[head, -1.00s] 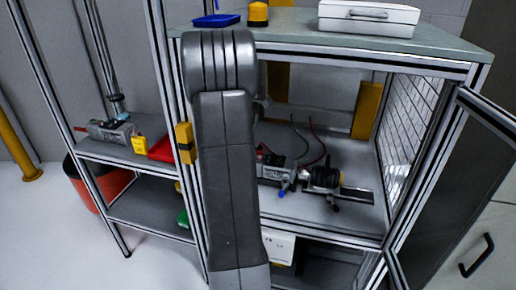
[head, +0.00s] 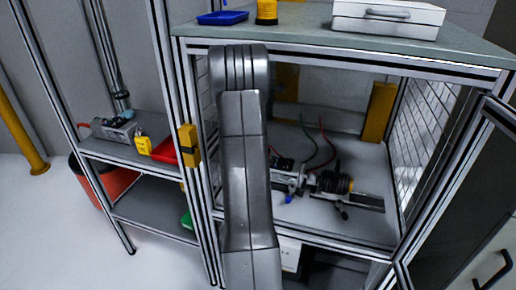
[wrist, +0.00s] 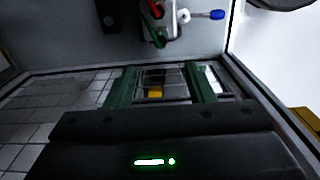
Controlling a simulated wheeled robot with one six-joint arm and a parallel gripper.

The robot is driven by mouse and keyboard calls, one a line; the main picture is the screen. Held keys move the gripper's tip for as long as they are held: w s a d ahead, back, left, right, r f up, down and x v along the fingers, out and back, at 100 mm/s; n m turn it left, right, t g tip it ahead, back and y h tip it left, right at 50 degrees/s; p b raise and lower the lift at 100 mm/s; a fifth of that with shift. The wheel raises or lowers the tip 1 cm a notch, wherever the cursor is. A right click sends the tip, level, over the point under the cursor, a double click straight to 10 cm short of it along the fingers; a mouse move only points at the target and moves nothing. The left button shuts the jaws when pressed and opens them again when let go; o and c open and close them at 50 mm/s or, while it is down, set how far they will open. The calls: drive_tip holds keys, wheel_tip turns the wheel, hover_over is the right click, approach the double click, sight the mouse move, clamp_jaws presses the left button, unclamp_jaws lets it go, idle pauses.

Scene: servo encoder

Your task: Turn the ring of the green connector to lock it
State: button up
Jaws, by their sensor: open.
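In the wrist view, my gripper (wrist: 162,78) shows two green fingers standing wide apart, with nothing between them but the view of a mesh wall beyond. Above the fingers in that picture, apart from them, a small device carries a red connector (wrist: 155,9) and a dark green connector (wrist: 159,38). The ring's turn position is too small and dark to tell. In the head view, the device (head: 286,178) sits on the cabinet's inner shelf beside a dark motor (head: 334,182). My arm hides my gripper there, and the green connector cannot be made out.
Cabinet posts and mesh walls surround the work space; an open door (head: 500,125) stands at the right. A blue-tipped part (wrist: 216,15) sticks out beside the connectors. A white case (head: 388,18) lies on top of the cabinet.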

wheel_tip(320, 180, down, 14)
drive_tip(key=shift+r+b, duration=0.2)
drive_tip(key=shift+b, duration=0.75)
drive_tip(key=c, duration=1)
